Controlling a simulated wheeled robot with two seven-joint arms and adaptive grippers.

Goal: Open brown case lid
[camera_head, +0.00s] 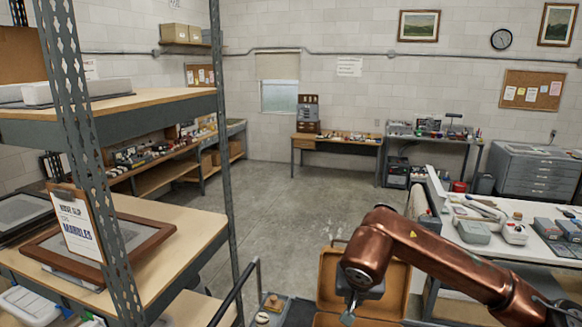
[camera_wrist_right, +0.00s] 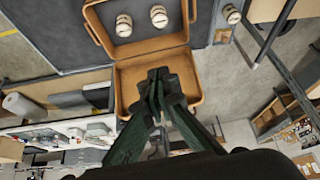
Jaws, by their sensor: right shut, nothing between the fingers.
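The brown case shows at the bottom of the head view, with its lid (camera_head: 331,268) raised and standing open behind the case body (camera_head: 335,320). In the right wrist view the body (camera_wrist_right: 98,22) and the opened lid (camera_wrist_right: 183,62) join along a hinge line. Two pale, dark-banded round objects (camera_wrist_right: 158,16) lie in the body. My right gripper (camera_head: 347,318) reaches in from the right, in front of the lid. In the right wrist view the gripper (camera_wrist_right: 158,75) is shut and empty over the lid; touching or apart, I cannot tell. My left gripper is out of view.
A shelf rack (camera_head: 150,205) with a framed picture stands at the left. A white worktable (camera_head: 480,251) with tools and boxes is at the right, close to my right arm. A dark rail (camera_head: 232,293) stands left of the case. The floor beyond is clear.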

